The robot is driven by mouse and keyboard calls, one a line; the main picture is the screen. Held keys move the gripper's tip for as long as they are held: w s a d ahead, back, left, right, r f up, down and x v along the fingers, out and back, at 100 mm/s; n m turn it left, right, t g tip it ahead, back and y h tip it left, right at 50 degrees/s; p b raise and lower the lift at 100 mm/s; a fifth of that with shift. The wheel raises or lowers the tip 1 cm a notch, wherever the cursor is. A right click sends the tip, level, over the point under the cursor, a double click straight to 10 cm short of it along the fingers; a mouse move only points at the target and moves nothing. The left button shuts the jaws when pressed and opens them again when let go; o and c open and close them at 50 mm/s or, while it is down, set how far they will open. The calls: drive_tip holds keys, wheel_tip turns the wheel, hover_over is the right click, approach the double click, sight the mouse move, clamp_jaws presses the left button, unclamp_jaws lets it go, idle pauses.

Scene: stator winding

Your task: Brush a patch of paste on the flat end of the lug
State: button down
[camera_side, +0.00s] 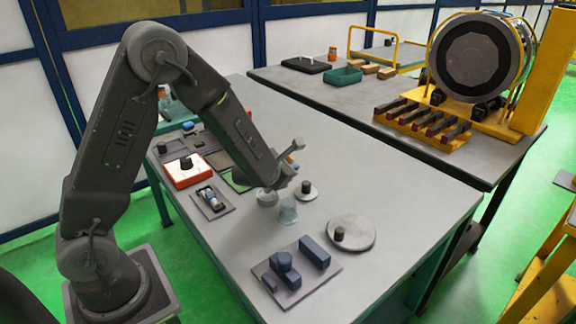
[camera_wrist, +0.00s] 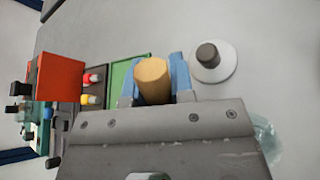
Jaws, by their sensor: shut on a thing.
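My gripper (camera_wrist: 152,88) has its blue fingers closed on a tan, wood-coloured cylinder (camera_wrist: 153,78), seen nearly end-on; it looks like the brush handle. Its bristle end is hidden. In the side view my gripper (camera_side: 284,184) is low over the middle of the grey table, just above a clear glass jar (camera_side: 287,212). The jar also shows at the right edge of the wrist view (camera_wrist: 266,138). I cannot tell whether the brush tip is inside the jar. I cannot pick out the lug or any paste patch with certainty.
A larger disc (camera_side: 358,227) and a tray of blue blocks (camera_side: 325,268) are nearer the front. A red-orange box (camera_side: 183,181) and small trays lie left. The table's right side is clear.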

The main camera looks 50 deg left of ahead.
drive_tip(key=shift+f, duration=0.65)
idle(1.2)
drive_tip(key=shift+r, duration=0.1)
wheel_tip(320, 180, up, 7)
idle(0.7)
drive_tip(key=shift+d, duration=0.1)
idle(0.3)
drive_tip(key=s+d, duration=0.3)
drive_tip(key=d, duration=0.4)
drive_tip(key=shift+d+r, duration=0.25)
drive_tip(key=shift+r, duration=0.2)
drive_tip(key=shift+a, duration=0.1)
